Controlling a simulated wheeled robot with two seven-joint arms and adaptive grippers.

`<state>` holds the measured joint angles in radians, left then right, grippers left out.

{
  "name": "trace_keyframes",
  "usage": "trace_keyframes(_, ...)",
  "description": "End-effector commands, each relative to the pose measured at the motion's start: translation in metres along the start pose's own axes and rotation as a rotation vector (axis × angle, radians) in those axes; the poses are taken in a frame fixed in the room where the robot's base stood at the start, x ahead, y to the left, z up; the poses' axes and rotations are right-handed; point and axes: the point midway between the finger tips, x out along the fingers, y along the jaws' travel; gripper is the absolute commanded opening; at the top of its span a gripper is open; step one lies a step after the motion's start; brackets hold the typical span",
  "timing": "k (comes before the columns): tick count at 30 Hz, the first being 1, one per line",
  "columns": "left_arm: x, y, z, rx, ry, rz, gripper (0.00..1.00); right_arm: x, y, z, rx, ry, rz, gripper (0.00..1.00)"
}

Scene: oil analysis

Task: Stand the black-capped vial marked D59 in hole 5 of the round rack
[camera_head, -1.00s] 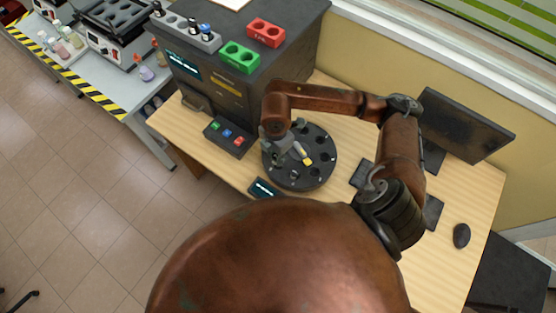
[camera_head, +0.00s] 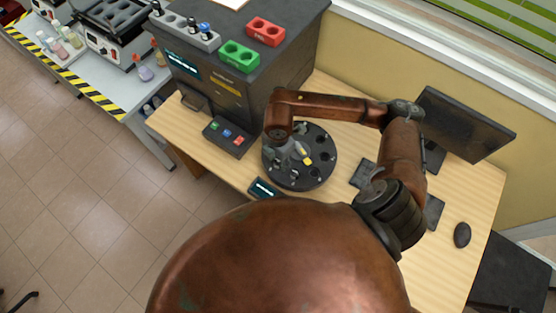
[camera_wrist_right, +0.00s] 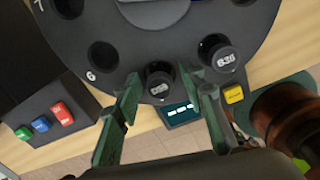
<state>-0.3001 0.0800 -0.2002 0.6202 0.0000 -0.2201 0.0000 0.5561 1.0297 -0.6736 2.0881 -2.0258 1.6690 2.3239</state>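The round rack (camera_head: 322,177) is a dark disc with holes around its rim, on the wooden desk. It also shows in the right wrist view (camera_wrist_right: 125,55). There the black-capped vial marked D59 (camera_wrist_right: 159,86) stands in the rim hole beside hole 6 (camera_wrist_right: 103,56); that hole's own number is hidden. My right gripper (camera_wrist_right: 165,82) is open, with its green-grey fingers on either side of the cap and gaps showing. In the head view my right gripper (camera_head: 296,153) is over the rack's left part. My left gripper is not in view.
A button box (camera_head: 228,137) and a small display (camera_head: 263,188) sit beside the rack. A monitor (camera_head: 465,125) stands at the right.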

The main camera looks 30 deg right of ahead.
Motion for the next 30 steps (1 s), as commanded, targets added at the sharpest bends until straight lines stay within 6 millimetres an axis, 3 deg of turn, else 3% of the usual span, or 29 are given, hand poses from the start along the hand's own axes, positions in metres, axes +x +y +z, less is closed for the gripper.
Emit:
trace_keyframes(7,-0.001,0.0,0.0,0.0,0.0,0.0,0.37,-0.002,0.0,0.0,0.0,0.0,0.001,0.37)
trace_keyframes(11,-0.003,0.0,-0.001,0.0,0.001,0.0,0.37,-0.013,0.001,0.0,0.0,-0.001,0.004,0.37)
trace_keyframes(24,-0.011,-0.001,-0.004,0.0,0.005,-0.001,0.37,-0.1,0.001,0.0,-0.001,-0.002,0.004,0.37)
trace_keyframes(30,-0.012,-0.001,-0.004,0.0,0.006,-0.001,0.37,-0.12,0.0,0.0,-0.001,-0.001,0.001,0.37)
